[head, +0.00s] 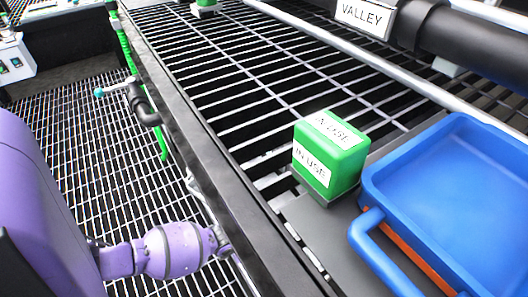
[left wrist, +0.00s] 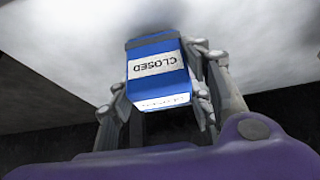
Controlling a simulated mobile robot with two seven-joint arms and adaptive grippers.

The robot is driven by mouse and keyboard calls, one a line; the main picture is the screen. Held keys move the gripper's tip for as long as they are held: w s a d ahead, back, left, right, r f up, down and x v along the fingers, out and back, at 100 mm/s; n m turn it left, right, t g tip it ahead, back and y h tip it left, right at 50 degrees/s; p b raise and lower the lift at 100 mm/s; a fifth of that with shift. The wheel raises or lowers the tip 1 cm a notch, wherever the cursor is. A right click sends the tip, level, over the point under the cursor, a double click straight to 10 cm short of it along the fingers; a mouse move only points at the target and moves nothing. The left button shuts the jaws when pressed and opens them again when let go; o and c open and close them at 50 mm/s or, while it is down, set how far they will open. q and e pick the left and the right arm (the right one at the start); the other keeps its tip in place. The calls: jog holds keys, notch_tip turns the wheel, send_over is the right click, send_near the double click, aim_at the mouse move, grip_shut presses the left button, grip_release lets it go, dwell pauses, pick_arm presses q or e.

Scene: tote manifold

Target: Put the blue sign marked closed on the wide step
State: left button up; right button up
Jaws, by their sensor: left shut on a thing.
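The blue sign (left wrist: 150,45) is a block with white labels, one reading CLOSED, upside down in the left wrist view. My left gripper (left wrist: 162,82) is shut on it, with fingers on both sides. A pale surface (left wrist: 60,60) lies behind the sign; I cannot tell whether they touch. In the head view my purple left arm reaches in from the left to the dark rail; the sign and the gripper's fingers cannot be made out there. My right gripper is not in view. I cannot tell which surface is the wide step.
A green block marked IN USE (head: 312,170) stands on a grey plate beside a blue tray (head: 455,180). A long dark rail (head: 185,125) separates two gratings. A valve with a teal-tipped handle (head: 140,103) and a dark pipe marked VALLEY (head: 470,40) are further back.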

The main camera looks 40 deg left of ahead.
pick_arm(q)
jog(key=shift+w+f, duration=0.1)
jog(key=shift+f, duration=0.15)
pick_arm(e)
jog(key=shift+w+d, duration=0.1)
pick_arm(q)
jog(key=shift+f, duration=0.15)
jog(key=o, duration=1.2)
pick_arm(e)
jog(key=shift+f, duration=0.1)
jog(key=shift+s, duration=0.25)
pick_arm(q)
jog(key=p+v, duration=0.6)
jog(key=v, duration=0.6)
jog(key=shift+r, duration=0.25)
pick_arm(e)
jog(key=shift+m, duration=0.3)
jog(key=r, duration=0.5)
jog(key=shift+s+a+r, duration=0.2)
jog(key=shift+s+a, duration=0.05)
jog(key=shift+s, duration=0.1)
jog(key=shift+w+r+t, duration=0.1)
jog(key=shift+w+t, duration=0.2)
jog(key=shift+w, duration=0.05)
